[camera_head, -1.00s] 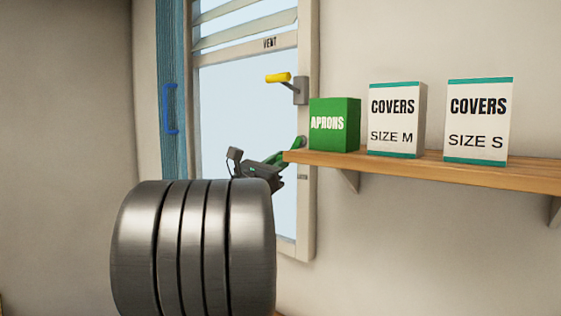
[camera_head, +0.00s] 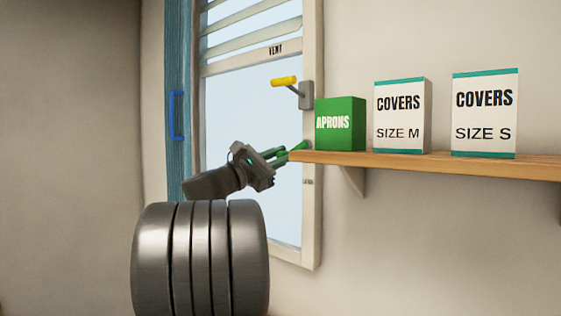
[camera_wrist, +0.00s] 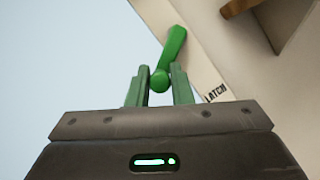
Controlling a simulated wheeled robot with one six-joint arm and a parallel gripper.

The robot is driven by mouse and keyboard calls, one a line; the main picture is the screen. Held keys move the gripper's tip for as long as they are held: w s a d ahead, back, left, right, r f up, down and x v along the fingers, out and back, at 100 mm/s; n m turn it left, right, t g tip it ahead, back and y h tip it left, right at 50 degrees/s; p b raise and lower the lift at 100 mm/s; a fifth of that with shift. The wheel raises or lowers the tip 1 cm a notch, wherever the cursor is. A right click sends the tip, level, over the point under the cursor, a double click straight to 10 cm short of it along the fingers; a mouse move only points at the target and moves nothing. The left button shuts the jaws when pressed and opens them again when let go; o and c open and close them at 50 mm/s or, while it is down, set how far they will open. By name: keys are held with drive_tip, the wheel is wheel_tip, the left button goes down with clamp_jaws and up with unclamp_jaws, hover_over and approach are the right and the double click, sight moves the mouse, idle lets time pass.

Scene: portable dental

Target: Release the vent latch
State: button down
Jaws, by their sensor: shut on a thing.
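The vent latch is a green lever (camera_wrist: 173,46) with a round green knob (camera_wrist: 159,81) at its near end, beside a "LATCH" label in the wrist view. My gripper (camera_wrist: 158,77) has its two green fingers closed on either side of the knob and holds it. In the head view my gripper (camera_head: 293,150) reaches the right side of the vent window frame (camera_head: 311,222), at the left end of the shelf. The latch is mostly hidden there by the gripper and shelf. A yellow-handled crank (camera_head: 285,82) sits higher on the same frame, apart from my gripper.
A wooden shelf (camera_head: 430,163) starts just right of my gripper. It carries a green aprons box (camera_head: 340,125) and two covers boxes, size M (camera_head: 400,120) and size S (camera_head: 484,115). A blue handle (camera_head: 176,116) is on the blue panel left of the window.

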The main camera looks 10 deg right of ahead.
drive_tip(key=shift+r, duration=0.2)
drive_tip(key=c, duration=1.5)
unclamp_jaws()
drive_tip(key=shift+o, duration=1)
drive_tip(key=shift+w+d+f, duration=0.1)
drive_tip(key=b+v, duration=0.3)
drive_tip(key=v, duration=1.1)
drive_tip(key=p+x, duration=0.3)
drive_tip(key=x, duration=1.1)
drive_tip(key=shift+f, duration=0.1)
